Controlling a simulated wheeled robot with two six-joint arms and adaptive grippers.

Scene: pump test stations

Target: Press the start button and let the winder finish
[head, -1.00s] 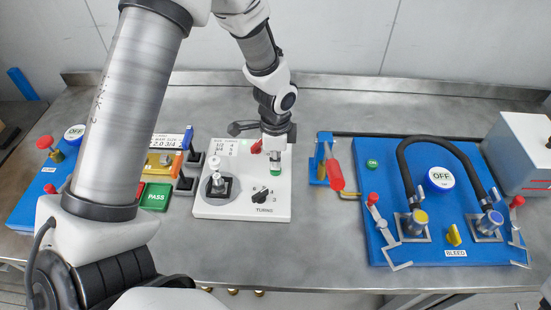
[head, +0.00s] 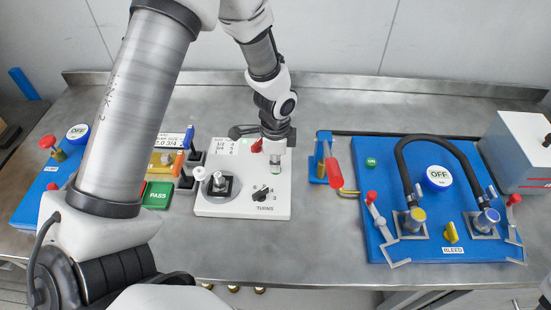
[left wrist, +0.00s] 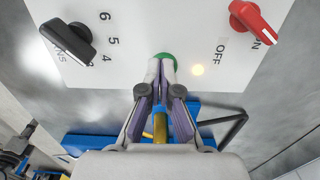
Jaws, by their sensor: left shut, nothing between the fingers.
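The winder (head: 240,205) is a white box on the bench, left of centre in the head view. It has a round spindle plate (head: 219,187) with a white knob at its left, and a black TURNS dial (head: 262,192). The dial also shows in the left wrist view (left wrist: 68,40). The green start button (left wrist: 164,58) is at my left fingertips, partly hidden by them; I cannot tell if it is pressed. My left gripper (head: 274,168) is shut and empty.
A blue board (head: 400,200) with a hose, OFF button and valves lies to the right. A red-handled lever on a blue stand (head: 322,180) stands between. A green PASS block (head: 157,196) is to the left, and a grey box (head: 522,160) at far right.

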